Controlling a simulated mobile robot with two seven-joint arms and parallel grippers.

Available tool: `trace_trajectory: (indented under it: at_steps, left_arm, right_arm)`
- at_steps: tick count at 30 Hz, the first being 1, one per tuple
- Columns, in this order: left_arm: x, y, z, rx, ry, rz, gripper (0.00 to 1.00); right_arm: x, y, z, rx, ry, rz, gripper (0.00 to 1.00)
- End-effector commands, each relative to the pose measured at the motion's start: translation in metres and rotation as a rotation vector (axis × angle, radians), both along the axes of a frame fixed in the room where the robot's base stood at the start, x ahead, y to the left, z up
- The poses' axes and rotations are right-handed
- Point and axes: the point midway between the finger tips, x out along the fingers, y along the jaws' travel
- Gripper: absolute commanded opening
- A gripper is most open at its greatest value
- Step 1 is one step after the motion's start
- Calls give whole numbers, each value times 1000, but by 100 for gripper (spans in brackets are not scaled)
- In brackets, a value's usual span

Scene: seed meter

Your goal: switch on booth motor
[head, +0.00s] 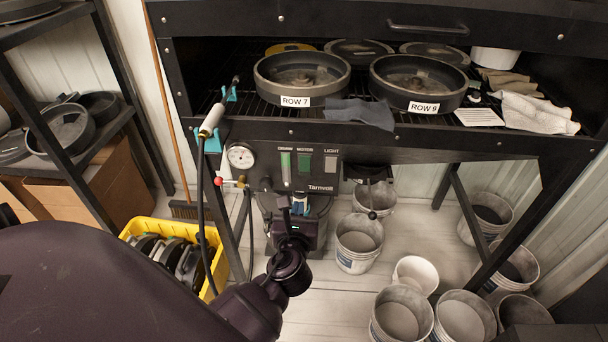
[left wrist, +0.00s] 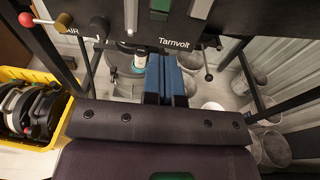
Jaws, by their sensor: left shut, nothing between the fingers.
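The booth's dark control panel (head: 265,178) hangs under the front of the bench, marked Tarnvolt. On it, the green motor switch (head: 304,161) sits below a small label that seems to read MOTOR. It also shows at the top edge of the left wrist view (left wrist: 160,8). The paler light switch (head: 330,164) is to its right. My left gripper (head: 299,204) is below the panel, apart from the switch. Its blue fingers (left wrist: 166,80) are together and empty. Whether the switch is on or off I cannot tell. My right gripper is in neither view.
A round gauge (head: 241,156) and a red-knobbed valve (head: 220,181) are left of the switches. A hose hangs at left beside a yellow crate (head: 168,226). Several buckets (head: 359,240) stand on the floor. Pans (head: 302,80) sit on the grate above.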

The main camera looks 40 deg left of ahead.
Motion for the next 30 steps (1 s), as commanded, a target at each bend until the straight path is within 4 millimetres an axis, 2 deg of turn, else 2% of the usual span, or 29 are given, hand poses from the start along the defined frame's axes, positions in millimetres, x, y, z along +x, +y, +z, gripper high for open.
trace_trajectory:
  at_steps: [7,11,30]
  left_arm:
    - [2,1,0,-2,-1,-1,0]
    - [9,5,-2,-1,-2,-1,0]
    - [98,60,-16,-2,0,0,0]
  right_arm:
    - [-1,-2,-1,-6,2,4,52]
    - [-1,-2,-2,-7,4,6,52]
    - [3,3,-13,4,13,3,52]
